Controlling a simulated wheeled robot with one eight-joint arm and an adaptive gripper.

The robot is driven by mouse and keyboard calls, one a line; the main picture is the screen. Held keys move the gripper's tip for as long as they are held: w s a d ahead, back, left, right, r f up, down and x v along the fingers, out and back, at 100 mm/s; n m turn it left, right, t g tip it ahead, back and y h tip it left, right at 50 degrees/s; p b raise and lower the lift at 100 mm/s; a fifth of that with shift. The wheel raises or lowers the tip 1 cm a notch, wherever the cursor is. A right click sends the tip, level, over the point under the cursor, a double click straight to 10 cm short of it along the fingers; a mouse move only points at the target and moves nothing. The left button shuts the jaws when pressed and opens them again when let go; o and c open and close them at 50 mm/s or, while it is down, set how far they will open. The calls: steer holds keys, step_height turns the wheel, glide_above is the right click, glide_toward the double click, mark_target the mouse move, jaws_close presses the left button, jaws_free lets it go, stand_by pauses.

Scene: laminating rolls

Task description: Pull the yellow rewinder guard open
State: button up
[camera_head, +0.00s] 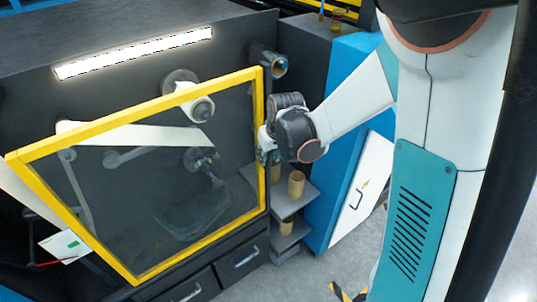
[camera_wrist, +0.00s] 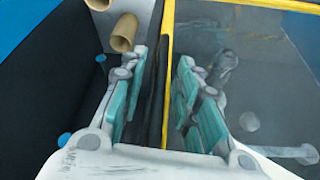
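The yellow rewinder guard (camera_head: 262,110) is a yellow frame around a clear pane on the front of the dark machine. Rollers and a white web show through it. My gripper (camera_head: 265,146) is at the guard's right upright, about halfway up. In the wrist view my gripper (camera_wrist: 163,75) has its teal finger pads apart. The guard's yellow edge (camera_wrist: 169,60) and a dark vertical bar (camera_wrist: 158,90) beside it lie between the pads. I cannot tell whether either pad touches them. In the head view my gripper partly hides the upright.
Shelves with brown cardboard cores (camera_head: 296,184) stand right of the guard, below my wrist. Drawers (camera_head: 240,258) with handles are under the guard. A blue cabinet (camera_head: 340,185) with a white door (camera_head: 362,190) is farther right.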

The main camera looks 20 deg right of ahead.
jaws_close()
steer(key=b, duration=0.1)
glide_toward(121, 228)
step_height(121, 228, down, 4)
steer(key=d, duration=0.2)
steer(key=shift+s+d+r, duration=0.15)
steer(key=shift+s+d, duration=0.05)
steer(key=shift+s, duration=0.05)
jaws_free()
